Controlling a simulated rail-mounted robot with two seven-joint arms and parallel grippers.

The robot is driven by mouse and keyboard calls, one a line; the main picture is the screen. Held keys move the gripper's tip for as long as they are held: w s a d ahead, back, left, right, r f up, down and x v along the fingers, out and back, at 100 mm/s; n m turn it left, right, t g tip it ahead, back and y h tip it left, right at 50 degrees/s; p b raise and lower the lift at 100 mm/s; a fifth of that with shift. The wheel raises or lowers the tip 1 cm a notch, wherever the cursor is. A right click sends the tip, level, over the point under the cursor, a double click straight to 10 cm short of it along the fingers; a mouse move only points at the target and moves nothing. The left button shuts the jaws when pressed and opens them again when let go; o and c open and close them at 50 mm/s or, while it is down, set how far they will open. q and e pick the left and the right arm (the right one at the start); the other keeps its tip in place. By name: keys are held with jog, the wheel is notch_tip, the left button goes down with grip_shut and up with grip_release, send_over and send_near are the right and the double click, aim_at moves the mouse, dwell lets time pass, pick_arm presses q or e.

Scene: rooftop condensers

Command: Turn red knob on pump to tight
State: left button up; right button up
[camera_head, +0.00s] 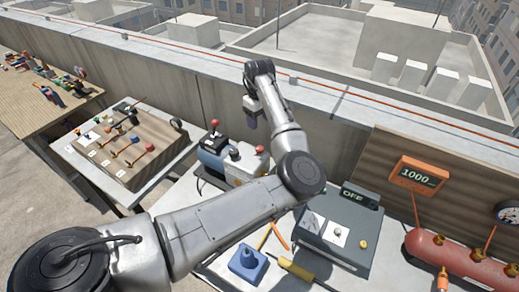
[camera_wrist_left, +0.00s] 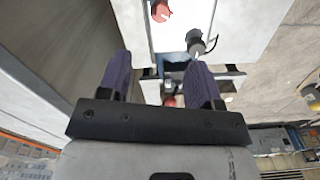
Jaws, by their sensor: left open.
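The pump (camera_head: 243,170) stands on the grey bench, a pale box with a blue part (camera_head: 210,162) on its left. A red knob (camera_head: 259,149) shows at its right end; another red ball-topped part (camera_head: 214,122) stands up at the back left. My left gripper (camera_head: 251,120) hangs above and behind the pump, apart from it. In the left wrist view my left gripper (camera_wrist_left: 160,62) is open with nothing between its dark purple fingers. Beyond them show a red knob (camera_wrist_left: 160,11), a black fitting (camera_wrist_left: 196,42) and a red ball (camera_wrist_left: 168,101). My right gripper is out of view.
A grey box marked OFF (camera_head: 345,225) stands right of the pump. In front lie a blue block (camera_head: 247,259) and a yellow tube (camera_head: 297,269). A red tank (camera_head: 460,258) is at right. A low wall (camera_head: 330,142) runs behind the bench.

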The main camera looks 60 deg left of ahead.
aim_at(259, 148)
pick_arm(q)
notch_tip(259, 148, down, 13)
jog(key=shift+r+b, duration=0.1)
jog(key=shift+b, duration=0.45)
jog(key=shift+r, duration=0.1)
jog(key=c, duration=0.9)
